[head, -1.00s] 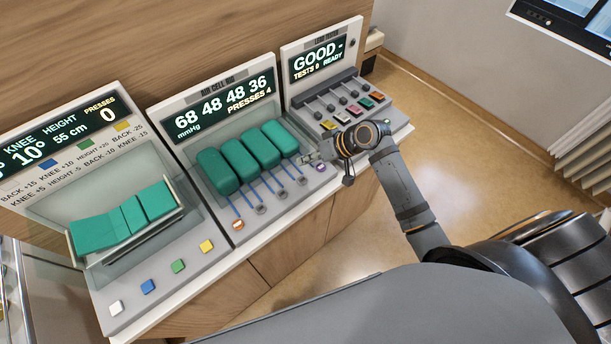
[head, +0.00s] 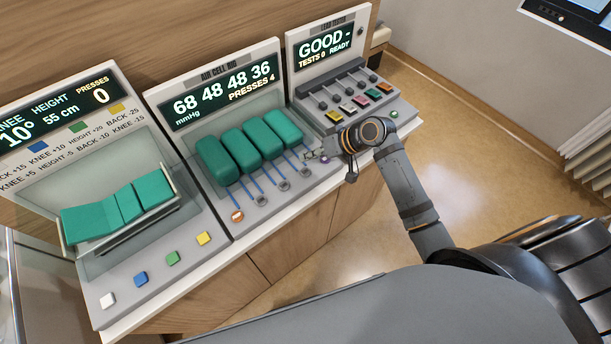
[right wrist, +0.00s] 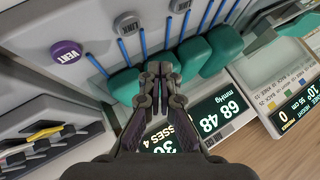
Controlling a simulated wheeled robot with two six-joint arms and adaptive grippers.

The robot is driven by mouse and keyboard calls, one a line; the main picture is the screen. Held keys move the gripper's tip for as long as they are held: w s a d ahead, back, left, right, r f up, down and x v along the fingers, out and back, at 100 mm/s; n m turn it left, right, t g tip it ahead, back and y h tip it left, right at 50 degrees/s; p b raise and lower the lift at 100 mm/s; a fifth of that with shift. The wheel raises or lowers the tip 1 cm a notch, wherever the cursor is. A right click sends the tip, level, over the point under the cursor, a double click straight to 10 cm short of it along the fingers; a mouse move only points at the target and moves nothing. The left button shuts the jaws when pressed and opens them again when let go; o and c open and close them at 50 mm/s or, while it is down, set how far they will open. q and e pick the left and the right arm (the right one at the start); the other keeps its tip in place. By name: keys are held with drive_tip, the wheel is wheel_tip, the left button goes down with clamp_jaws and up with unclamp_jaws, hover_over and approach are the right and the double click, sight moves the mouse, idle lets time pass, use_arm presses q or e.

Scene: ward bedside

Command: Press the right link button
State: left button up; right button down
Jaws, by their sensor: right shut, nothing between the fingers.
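The air cell rig (head: 215,101) has a row of grey link buttons along its front, between an orange button (head: 237,216) and a purple vent button (head: 323,160). The right link button (head: 305,172) is the grey one beside the purple one; in the right wrist view it is a grey round cap (right wrist: 128,24) at the top, next to the purple vent cap (right wrist: 66,54). My right gripper (head: 309,156) is shut and empty. In the right wrist view its fingertips (right wrist: 160,70) appear over the green cells (right wrist: 194,56), apart from the button. My left gripper is out of view.
The bed control panel (head: 60,130) with coloured buttons stands left of the rig. The lead tester (head: 325,50), with several coloured buttons, stands to its right, partly behind my right wrist. Open floor (head: 460,130) lies to the right.

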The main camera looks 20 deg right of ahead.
sight(309, 172)
wheel_tip(309, 172, down, 2)
drive_tip(key=shift+f+b, duration=0.15)
drive_tip(key=shift+b, duration=0.4)
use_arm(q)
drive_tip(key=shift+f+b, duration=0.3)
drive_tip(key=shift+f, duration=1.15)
use_arm(e)
drive_tip(key=shift+f, duration=0.9)
drive_tip(key=shift+f, duration=0.4)
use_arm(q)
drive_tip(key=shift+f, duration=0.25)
use_arm(e)
drive_tip(key=shift+f, duration=0.45)
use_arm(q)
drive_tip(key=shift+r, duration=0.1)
use_arm(e)
drive_tip(key=shift+r, duration=0.1)
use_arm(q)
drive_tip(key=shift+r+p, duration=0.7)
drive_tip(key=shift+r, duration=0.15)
use_arm(e)
drive_tip(key=shift+r, duration=0.75)
